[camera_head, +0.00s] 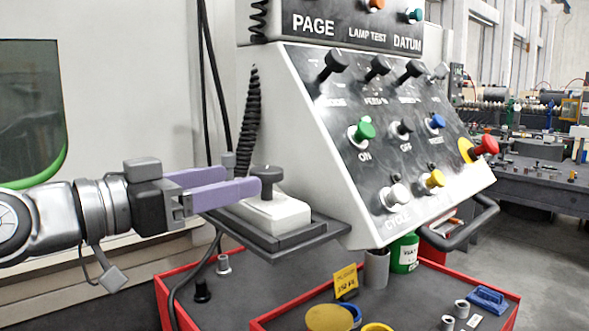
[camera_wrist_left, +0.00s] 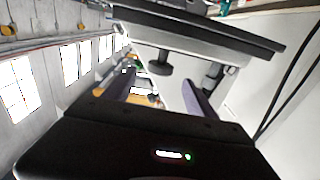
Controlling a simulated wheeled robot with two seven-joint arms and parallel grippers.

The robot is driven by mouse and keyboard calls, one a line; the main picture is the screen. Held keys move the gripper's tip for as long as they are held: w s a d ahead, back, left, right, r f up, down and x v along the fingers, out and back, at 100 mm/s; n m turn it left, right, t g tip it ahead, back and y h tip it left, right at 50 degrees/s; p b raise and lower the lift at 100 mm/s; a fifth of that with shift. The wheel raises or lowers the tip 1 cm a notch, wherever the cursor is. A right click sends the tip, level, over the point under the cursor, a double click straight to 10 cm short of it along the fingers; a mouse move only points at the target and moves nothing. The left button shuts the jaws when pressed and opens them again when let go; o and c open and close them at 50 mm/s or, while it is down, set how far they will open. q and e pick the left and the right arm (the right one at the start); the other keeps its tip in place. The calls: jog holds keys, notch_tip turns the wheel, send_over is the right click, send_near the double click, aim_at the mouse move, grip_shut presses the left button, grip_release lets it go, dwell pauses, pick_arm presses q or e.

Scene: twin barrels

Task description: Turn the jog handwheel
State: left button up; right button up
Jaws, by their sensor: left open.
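The jog handwheel (camera_head: 267,174) appears to be the black-capped knob on a white box (camera_head: 275,211), which sits on a dark shelf below the sloped control panel. My left gripper (camera_head: 240,182) comes in from the left with its two purple fingers apart, level with the knob. The nearer fingertip overlaps the knob's left side in the head view; contact cannot be told. In the left wrist view, a dark knob (camera_wrist_left: 160,66) shows between and beyond the open fingers (camera_wrist_left: 158,92), hanging from the shelf in this inverted view. My right gripper is not in view.
The control panel (camera_head: 330,130) with several knobs and buttons rises just right of the handwheel. Below is a red-rimmed tray (camera_head: 162,300) with cups and small parts. Black cables hang behind.

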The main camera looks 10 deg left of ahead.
aim_at(267, 169)
pick_arm(q)
jog(key=shift+s+a+r, duration=0.1)
jog(key=shift+s+a, duration=0.15)
jog(key=p+x, duration=0.1)
jog(key=x, duration=0.7)
jog(key=shift+p, duration=0.3)
jog(key=shift+c, duration=0.3)
jog(key=c, duration=1.3)
